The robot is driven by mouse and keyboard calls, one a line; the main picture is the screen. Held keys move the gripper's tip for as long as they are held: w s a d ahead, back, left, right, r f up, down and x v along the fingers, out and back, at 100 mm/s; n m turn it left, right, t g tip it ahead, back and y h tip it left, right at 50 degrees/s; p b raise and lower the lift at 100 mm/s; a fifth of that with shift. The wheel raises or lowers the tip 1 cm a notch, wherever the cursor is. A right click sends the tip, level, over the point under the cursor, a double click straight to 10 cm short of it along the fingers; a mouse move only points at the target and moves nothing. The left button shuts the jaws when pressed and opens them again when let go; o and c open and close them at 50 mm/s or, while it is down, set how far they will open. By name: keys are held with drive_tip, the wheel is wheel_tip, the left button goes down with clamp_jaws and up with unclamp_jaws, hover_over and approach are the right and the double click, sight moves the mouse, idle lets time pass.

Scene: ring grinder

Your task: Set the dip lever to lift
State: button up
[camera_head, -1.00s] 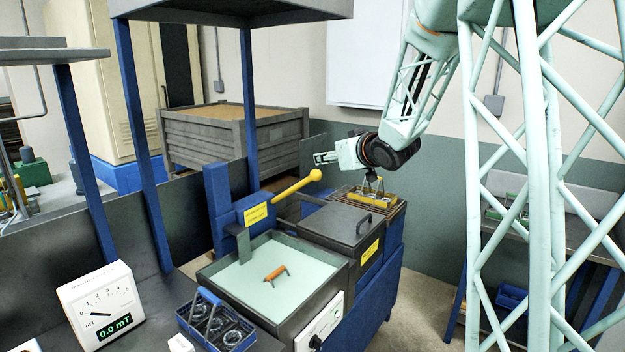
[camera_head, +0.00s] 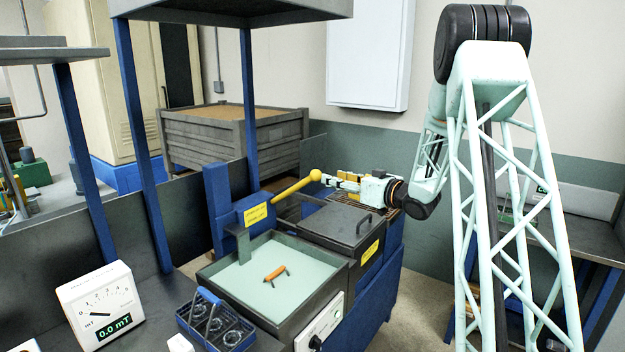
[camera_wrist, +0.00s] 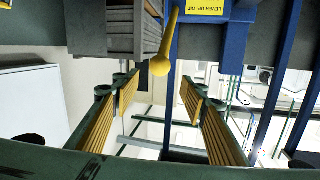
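The dip lever (camera_head: 292,190) is a yellow rod with a round ball knob. It slants up to the right from a blue housing with a yellow label (camera_head: 256,214). My gripper (camera_head: 332,180) is just right of the knob in the head view, at about its height. In the wrist view my gripper (camera_wrist: 158,98) is open, its yellow-padded fingers wide apart. The lever's knob (camera_wrist: 160,66) shows there between the finger lines, towards the top. I cannot tell whether it is within finger reach; no contact shows. A yellow label (camera_wrist: 205,6) reads roughly "LEVER UP: DIP".
An open tank (camera_head: 240,285) with pale liquid and an orange handle stands in front of the lever. A dark lidded box (camera_head: 335,225) is beside it. A blue post (camera_head: 250,120) rises behind the lever. A meter (camera_head: 100,305) reads 0.0 mT.

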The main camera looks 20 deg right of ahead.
sight(312, 178)
drive_tip(key=f+y, duration=0.1)
drive_tip(key=s+d+f, duration=0.1)
drive_tip(key=f, duration=0.1)
drive_tip(key=shift+d+y, duration=0.15)
drive_tip(key=shift+y, duration=0.25)
drive_tip(key=shift+r+b+x, duration=0.15)
drive_tip(key=shift+b+x, duration=0.15)
drive_tip(key=shift+x, duration=3.15)
drive_tip(key=shift+r+b+x, duration=0.1)
drive_tip(key=shift+b+x, duration=0.15)
drive_tip(key=shift+x, duration=3.15)
drive_tip(key=shift+w, duration=0.1)
drive_tip(key=shift+f, duration=0.1)
drive_tip(key=c, duration=1.2)
drive_tip(key=shift+c, duration=0.3)
